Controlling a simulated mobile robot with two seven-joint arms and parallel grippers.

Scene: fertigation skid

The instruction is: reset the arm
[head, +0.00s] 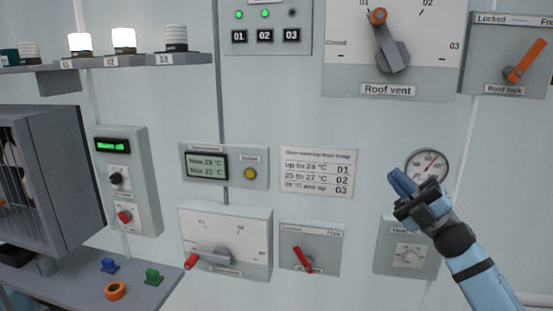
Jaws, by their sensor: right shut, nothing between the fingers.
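My right gripper (399,184) is in front of the wall at the right, its arm coming in from the lower right. Its blue fingers are shut and empty, pointing up and left. It is just below and left of a round gauge (429,165) and partly overlaps its lower left edge in the picture. I cannot tell its distance from the wall. My left gripper is not in view.
The Roof vent panel (391,90) with its grey lever is above, and the Roof lock orange handle (525,61) is upper right. A lower dial panel (240,228), a red-handled lock panel (331,238) and a heater panel (390,262) are below. A shelf (135,292) is lower left.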

